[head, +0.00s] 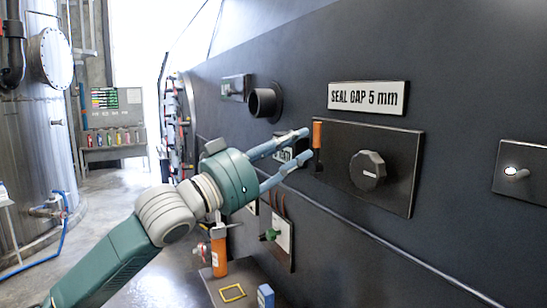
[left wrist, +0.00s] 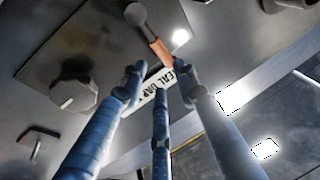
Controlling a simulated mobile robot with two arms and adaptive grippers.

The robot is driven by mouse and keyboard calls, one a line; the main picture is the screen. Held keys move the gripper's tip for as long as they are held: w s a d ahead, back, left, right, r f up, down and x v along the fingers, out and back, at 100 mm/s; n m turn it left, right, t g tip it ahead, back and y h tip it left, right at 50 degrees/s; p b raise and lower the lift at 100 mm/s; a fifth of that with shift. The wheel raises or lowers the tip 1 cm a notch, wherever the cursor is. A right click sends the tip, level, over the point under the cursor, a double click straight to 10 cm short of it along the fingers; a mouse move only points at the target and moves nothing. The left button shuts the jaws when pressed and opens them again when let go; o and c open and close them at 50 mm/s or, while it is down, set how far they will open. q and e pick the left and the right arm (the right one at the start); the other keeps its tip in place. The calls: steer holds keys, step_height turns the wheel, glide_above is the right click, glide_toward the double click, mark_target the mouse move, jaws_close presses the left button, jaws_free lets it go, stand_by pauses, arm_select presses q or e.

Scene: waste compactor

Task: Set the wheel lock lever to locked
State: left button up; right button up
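A lever with an orange handle (head: 317,135) stands upright at the left edge of a dark panel (head: 394,183). No readable label names it as the wheel lock. In the left wrist view its orange handle (left wrist: 159,51) runs to a grey round end (left wrist: 135,14). My left gripper (head: 306,145) has its fingers spread, with the tips just left of the handle. In the left wrist view the gripper (left wrist: 157,76) has the handle's end near the gap between its fingertips; contact cannot be told. My right gripper is not in view.
A dark knob (head: 367,170) sits on the same panel, below the "SEAL GAP 5 mm" sign (head: 368,97). A short black pipe (head: 264,103) juts from the wall. A small metal peg (head: 516,172) sticks out at right. An orange cylinder (head: 219,254) stands below my arm.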

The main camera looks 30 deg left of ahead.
arm_select(q)
steer(key=shift+d+v, duration=0.15)
steer(key=shift+v, duration=1.25)
steer(key=shift+d+v, duration=0.1)
steer(key=shift+v, duration=1.25)
steer(key=shift+s, duration=0.1)
